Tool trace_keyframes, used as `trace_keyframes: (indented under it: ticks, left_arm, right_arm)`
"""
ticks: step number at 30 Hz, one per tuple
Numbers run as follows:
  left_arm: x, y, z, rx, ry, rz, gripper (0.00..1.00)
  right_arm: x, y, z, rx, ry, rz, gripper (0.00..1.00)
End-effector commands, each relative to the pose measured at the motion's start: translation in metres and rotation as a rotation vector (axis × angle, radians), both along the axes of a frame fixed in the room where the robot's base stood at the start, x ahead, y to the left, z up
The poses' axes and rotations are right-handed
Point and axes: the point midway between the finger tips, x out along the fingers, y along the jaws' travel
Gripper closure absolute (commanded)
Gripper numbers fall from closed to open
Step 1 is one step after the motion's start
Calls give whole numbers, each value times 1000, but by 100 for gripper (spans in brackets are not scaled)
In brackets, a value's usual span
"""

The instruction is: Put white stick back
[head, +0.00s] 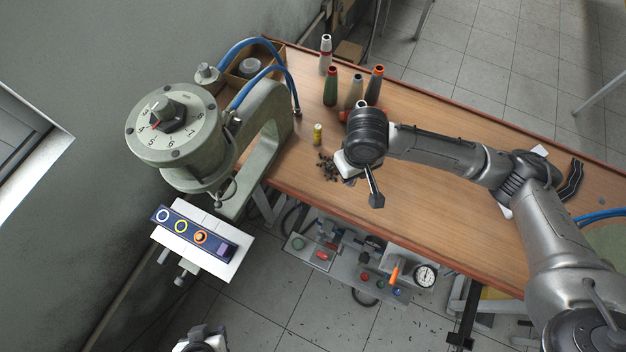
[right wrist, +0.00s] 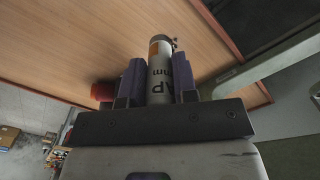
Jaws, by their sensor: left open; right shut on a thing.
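In the right wrist view, my right gripper (right wrist: 158,80) is shut on a pale grey-white stick (right wrist: 160,62) with black lettering and an orange band. The stick points away from the gripper over the wooden table. In the head view, my right arm's dark wrist is above the table's left part and hides its fingers and most of what they hold. My left gripper (head: 205,338) is at the bottom edge of the head view, open and empty, below the grey machine and away from the table; it is partly cut off.
Several tapered sticks stand at the table's back edge: a white one (head: 326,55), a green one (head: 330,86), a grey one (head: 355,92) and an orange-topped one (head: 375,85). A small yellow cylinder (head: 318,134) and dark bits (head: 328,168) lie nearby. The table's (head: 450,205) front middle is clear.

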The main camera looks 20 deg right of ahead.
Motion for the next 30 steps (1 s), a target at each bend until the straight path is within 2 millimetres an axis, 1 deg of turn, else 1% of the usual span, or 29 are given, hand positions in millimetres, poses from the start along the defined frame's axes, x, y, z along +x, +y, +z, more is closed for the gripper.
trace_keyframes:
  ticks: [1, 5, 12, 18, 24, 30]
  left_arm:
    - [0, -1, -4, -2, -1, 2, 57]
    - [1, -2, -6, -8, -3, 5, 57]
    - [1, -4, -11, -14, -4, 8, 57]
    - [1, -3, -15, -12, -4, 7, 57]
    - [1, -1, -16, -5, -4, 2, 57]
    - [1, 0, -17, 1, -4, -2, 57]
  right_arm:
    - [2, 1, -6, 1, 0, 0, 92]
    - [16, 10, -18, 1, -1, -1, 92]
    - [59, 36, -48, 0, 0, -1, 92]
    - [86, 52, -66, -1, -1, -1, 92]
    - [98, 60, -75, -1, -1, 0, 92]
    - [99, 61, -82, -2, 0, 0, 92]
